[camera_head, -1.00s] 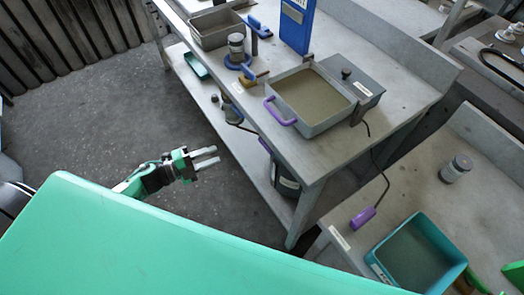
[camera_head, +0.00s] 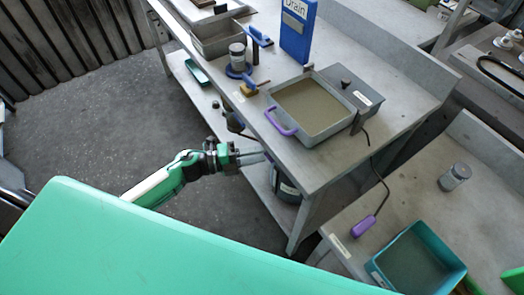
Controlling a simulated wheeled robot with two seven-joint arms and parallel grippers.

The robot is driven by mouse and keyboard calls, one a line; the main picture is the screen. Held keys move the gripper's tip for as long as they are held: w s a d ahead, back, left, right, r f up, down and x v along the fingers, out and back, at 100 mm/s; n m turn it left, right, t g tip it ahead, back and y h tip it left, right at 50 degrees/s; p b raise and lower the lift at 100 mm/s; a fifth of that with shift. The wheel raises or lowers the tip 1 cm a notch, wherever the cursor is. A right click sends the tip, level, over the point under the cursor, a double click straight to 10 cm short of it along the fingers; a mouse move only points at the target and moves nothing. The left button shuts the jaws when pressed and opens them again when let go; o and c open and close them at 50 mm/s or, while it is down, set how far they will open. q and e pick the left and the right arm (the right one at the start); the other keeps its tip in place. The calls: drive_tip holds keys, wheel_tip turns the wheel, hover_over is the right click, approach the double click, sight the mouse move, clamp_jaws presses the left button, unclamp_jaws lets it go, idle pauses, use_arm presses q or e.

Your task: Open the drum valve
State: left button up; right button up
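My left gripper (camera_head: 250,156) reaches in from the left, beside the front edge of the bench. Its two pale fingers point right and look slightly apart, with nothing seen between them. A dark drum (camera_head: 287,190) with a pale label stands under the bench, to the right of the fingertips and partly hidden by the bench top. A dark rounded fitting (camera_head: 233,121) shows under the bench edge, above the gripper; I cannot tell whether it is the drum valve. No valve handle can be made out clearly. My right gripper is not in view.
On the bench (camera_head: 330,175) stand a grey tray (camera_head: 312,138) with a purple handle, a jar (camera_head: 238,56), a grey bin (camera_head: 218,48) and a blue "Drain" sign (camera_head: 297,30). A teal tray (camera_head: 462,270) sits on the right table. Floor at left is clear.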

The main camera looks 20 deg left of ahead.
use_arm(q)
drive_tip(key=shift+x, duration=1)
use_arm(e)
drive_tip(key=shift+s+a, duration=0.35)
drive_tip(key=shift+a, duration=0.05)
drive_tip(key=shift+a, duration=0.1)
